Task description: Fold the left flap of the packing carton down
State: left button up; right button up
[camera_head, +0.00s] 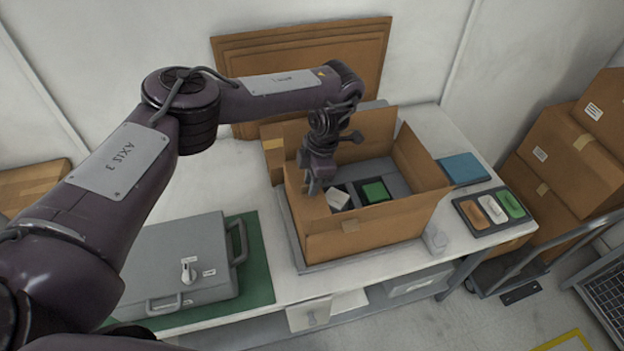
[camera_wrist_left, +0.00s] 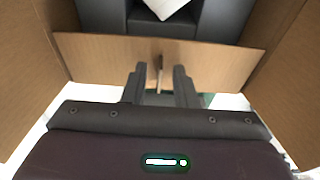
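The brown packing carton (camera_head: 370,235) stands open on the table, with its right flap (camera_head: 420,160) and a back flap raised. Inside are grey inserts with a green block (camera_head: 375,191) and a white item (camera_head: 338,198). My left gripper (camera_head: 314,188) points down at the carton's left side, and my arm hides part of that side. In the left wrist view the fingers (camera_wrist_left: 160,88) are apart, with a cardboard panel (camera_wrist_left: 215,62) just ahead and across them. A thin upright strip shows between the fingers; I cannot tell whether they touch the cardboard. My right gripper is not in view.
A grey case (camera_head: 180,260) lies on a green mat left of the carton. A blue item (camera_head: 464,169) and a dark tray (camera_head: 490,210) with coloured pieces lie to the right. Flat cardboard (camera_head: 300,60) leans on the wall behind. Stacked boxes (camera_head: 565,160) stand far right.

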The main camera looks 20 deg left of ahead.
pick_arm(q)
jog(key=shift+r, duration=0.1)
notch_tip(320, 180, up, 8)
jog(key=d, duration=0.1)
jog(key=shift+w+f, duration=0.25)
jog(key=shift+w, duration=0.15)
jog(key=shift+d, duration=0.1)
